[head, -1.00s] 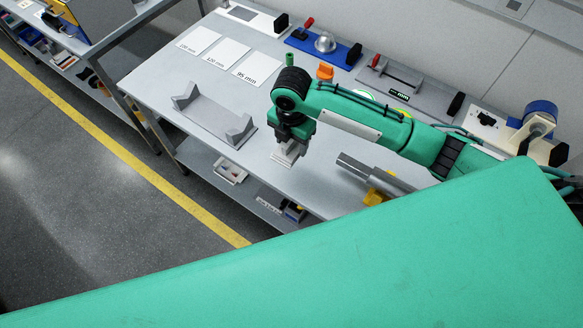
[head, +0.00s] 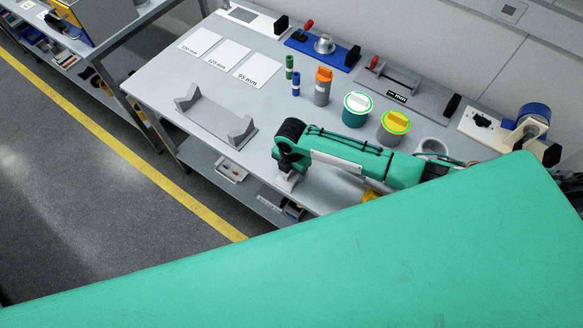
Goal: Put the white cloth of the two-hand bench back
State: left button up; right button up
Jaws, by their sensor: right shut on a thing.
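My right gripper (head: 286,171) is low over the front edge of the grey bench (head: 170,85), partly hidden by its own wrist. It is shut on a small white thing, which looks like the folded white cloth (head: 286,182). The cloth shows just below the gripper, at or close to the bench top; I cannot tell whether it touches. My left gripper is not in view.
A grey cradle (head: 213,119) stands left of the gripper. Three labelled white cards lie at the back left. A tape dispenser (head: 530,125) stands right.

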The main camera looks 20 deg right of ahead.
jog(key=shift+f, duration=0.15)
jog(key=o, duration=0.9)
jog(key=shift+o, duration=0.2)
notch_tip(320, 180, up, 12)
jog(key=b, duration=0.2)
jog(key=shift+r, duration=0.2)
jog(key=shift+f, duration=0.1)
